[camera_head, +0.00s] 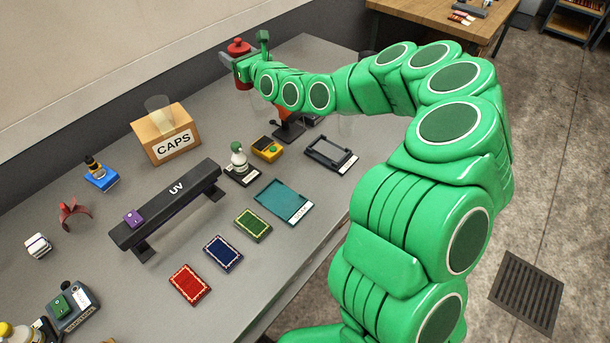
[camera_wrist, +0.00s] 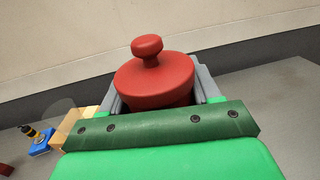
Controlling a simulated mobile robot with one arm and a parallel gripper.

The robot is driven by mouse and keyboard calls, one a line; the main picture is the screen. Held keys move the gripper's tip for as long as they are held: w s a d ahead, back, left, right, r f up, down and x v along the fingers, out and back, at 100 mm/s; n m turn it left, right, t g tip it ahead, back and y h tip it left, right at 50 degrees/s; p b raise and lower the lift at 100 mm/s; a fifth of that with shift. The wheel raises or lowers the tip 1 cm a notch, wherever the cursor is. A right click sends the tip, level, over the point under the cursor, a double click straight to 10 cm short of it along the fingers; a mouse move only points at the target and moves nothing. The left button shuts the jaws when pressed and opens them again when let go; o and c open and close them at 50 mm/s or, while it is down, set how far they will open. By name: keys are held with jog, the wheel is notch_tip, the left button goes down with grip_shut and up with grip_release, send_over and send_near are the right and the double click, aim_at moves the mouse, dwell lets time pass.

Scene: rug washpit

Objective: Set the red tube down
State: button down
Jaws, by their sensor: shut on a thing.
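The red tube (camera_head: 239,62) is at the far end of the grey table, with a knobbed red lid on top. My gripper (camera_head: 241,66) is shut on it, one finger on each side. In the wrist view the red tube (camera_wrist: 155,80) stands upright between the grey fingers of my gripper (camera_wrist: 158,88). Its lower part is hidden by my gripper, so I cannot tell whether its base touches the table.
A CAPS box (camera_head: 166,134) stands left of the gripper along the wall. A black UV bar (camera_head: 168,203), a teal tray (camera_head: 283,201), a dark tray (camera_head: 330,153) and several small patterned rugs lie nearer. Bare table (camera_head: 309,53) shows right of the tube.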

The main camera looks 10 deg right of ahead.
jog(key=s+d+r+n+g+y, duration=0.4)
jog(key=s+d, duration=0.4)
jog(key=d, duration=0.1)
jog(key=s+d+f+n+g+y, duration=0.2)
jog(key=s+d+f+g, duration=0.1)
jog(key=s, duration=0.5)
jog(key=s+d+f+n+g+y, duration=0.1)
jog(key=s+d+f+n+g, duration=0.2)
jog(key=s, duration=0.4)
jog(key=shift+m+g, duration=0.3)
jog(key=shift+m, duration=0.1)
jog(key=shift+w+a+f, duration=0.1)
jog(key=shift+a+f, duration=0.05)
jog(key=shift+f, duration=3.6)
jog(key=shift+a+f, duration=0.1)
jog(key=shift+f, duration=3.6)
jog(key=shift+f, duration=0.15)
jog(key=shift+c, duration=1.2)
grip_release()
